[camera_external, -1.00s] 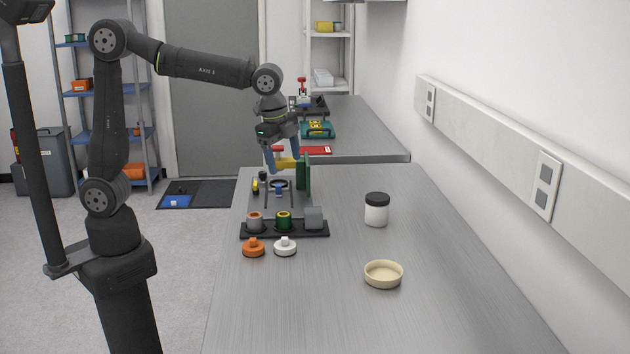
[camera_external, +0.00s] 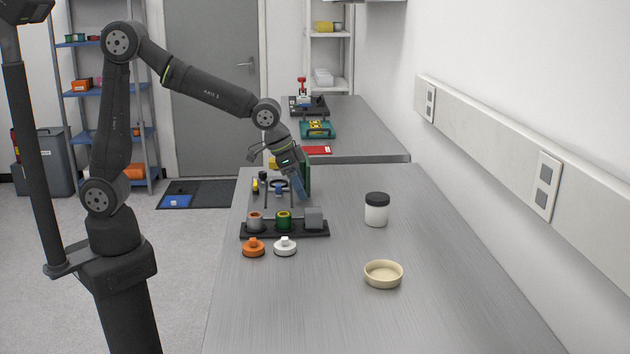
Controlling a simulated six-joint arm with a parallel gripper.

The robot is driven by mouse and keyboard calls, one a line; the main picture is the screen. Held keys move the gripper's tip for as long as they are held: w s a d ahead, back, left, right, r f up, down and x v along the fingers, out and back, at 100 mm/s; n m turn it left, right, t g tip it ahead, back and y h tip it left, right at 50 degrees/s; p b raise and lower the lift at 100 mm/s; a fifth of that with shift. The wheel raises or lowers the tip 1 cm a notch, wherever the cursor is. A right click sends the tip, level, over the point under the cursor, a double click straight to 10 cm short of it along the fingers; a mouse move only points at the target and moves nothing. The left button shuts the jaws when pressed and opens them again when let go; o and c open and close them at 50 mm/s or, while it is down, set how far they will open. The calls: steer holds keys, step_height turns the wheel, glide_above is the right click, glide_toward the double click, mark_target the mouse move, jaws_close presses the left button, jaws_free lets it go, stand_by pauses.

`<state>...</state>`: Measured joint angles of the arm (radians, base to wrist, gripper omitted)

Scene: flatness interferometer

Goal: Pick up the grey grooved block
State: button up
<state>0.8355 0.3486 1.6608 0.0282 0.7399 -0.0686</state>
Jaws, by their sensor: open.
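The grey block (camera_external: 313,217) sits at the right end of a black rack (camera_external: 285,235) on the near bench. Its grooves are too small to make out. In the same rack stand a grey and copper-coloured cylinder (camera_external: 255,222) at the left and a green ring-shaped part (camera_external: 284,221) in the middle.
An orange knob (camera_external: 253,248) and a white knob (camera_external: 285,246) lie in front of the rack. A black-lidded white jar (camera_external: 376,210) and a cream dish (camera_external: 383,274) stand to the right. A green upright plate (camera_external: 306,172) stands close behind my gripper. The bench's front right is clear.

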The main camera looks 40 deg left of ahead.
mark_target(312, 211)
steer(key=x, duration=0.3)
steer(key=shift+f, duration=0.15)
steer(key=shift+s+d+x, duration=0.1)
steer(key=shift+d+x, duration=0.05)
steer(key=shift+x, duration=1.25)
steer(key=shift+s+d+x, duration=0.1)
steer(key=shift+d+x, duration=0.1)
steer(key=shift+x, duration=1.15)
steer(key=c, duration=1.2)
